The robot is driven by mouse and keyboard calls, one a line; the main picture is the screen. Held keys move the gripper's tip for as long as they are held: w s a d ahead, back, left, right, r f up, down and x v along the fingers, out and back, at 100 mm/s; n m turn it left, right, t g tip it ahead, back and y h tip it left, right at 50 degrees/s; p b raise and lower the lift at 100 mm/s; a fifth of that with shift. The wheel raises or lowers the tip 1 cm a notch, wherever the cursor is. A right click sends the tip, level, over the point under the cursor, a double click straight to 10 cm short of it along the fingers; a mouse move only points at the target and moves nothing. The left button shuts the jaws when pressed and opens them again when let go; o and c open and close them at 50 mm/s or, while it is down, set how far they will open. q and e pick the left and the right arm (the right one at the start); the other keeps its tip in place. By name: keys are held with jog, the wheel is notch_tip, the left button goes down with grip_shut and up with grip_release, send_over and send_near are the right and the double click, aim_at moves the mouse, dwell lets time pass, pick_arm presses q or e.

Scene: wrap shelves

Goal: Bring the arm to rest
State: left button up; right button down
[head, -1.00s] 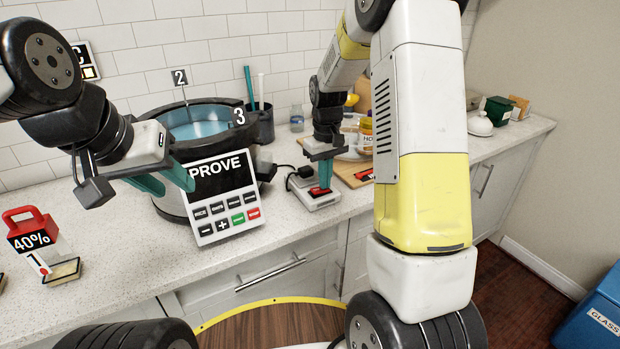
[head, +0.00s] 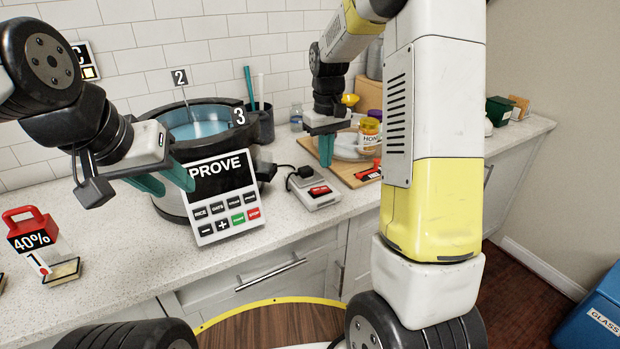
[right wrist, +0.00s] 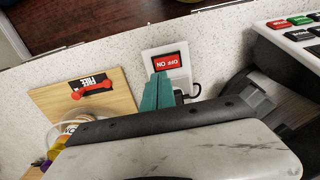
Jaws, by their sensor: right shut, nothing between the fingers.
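My right gripper (head: 326,158) hangs above the counter, apart from the white switch box (head: 318,200) with its red rocker. Its teal fingers are together with nothing between them. In the right wrist view the shut fingers (right wrist: 158,92) show beside the red on/off rocker (right wrist: 169,62). My left gripper (head: 166,184) is in front of the dark round pot (head: 165,205), near the keypad panel (head: 224,195). Its two teal fingers stand apart and hold nothing that I see.
A wooden board (head: 352,178) with a honey jar (head: 369,138) and a red-handled item lies right of the switch box. A red-handled 40% tag (head: 32,240) stands at the left. A blue bin (head: 595,315) is at the lower right.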

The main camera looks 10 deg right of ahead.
jog(key=s+r+m+t+y, duration=0.1)
jog(key=s+r+m+t, duration=0.15)
jog(key=s+r, duration=0.85)
jog(key=s+a+r+t+y, duration=0.1)
jog(key=s+a+t, duration=0.1)
jog(key=s, duration=1.1)
jog(key=shift+s+m+t, duration=0.15)
jog(key=shift+m+t, duration=0.3)
jog(key=shift+t, duration=0.4)
